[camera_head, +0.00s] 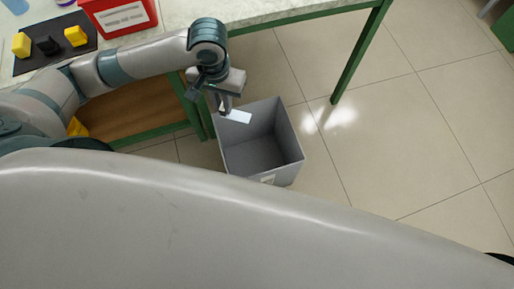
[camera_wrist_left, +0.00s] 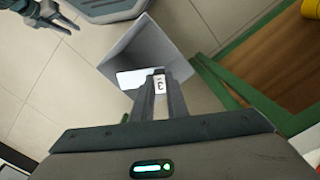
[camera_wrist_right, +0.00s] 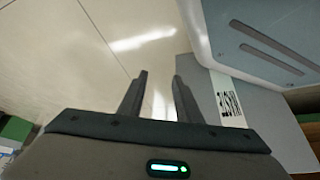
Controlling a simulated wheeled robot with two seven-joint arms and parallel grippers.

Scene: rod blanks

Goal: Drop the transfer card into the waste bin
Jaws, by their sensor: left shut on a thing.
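The transfer card (camera_head: 237,117) is a small white card with dark print at one end. My left gripper (camera_head: 226,110) is shut on it and holds it above the opening of the grey waste bin (camera_head: 290,135), near the bin's far left rim. In the left wrist view the card (camera_wrist_left: 132,79) sticks out sideways from between the left fingertips (camera_wrist_left: 160,76), with the bin (camera_wrist_left: 165,45) behind it. The bin's inside looks empty. My right gripper (camera_wrist_right: 160,75) is open and empty; the bin's lettered label (camera_wrist_right: 229,100) shows beside it.
A green-framed table (camera_head: 270,14) stands beside the bin. On it are a red box (camera_head: 122,14) and a black mat (camera_head: 56,54) with yellow and black pieces. Tiled floor (camera_head: 420,120) to the right is clear. A wooden shelf (camera_head: 155,107) lies under the table.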

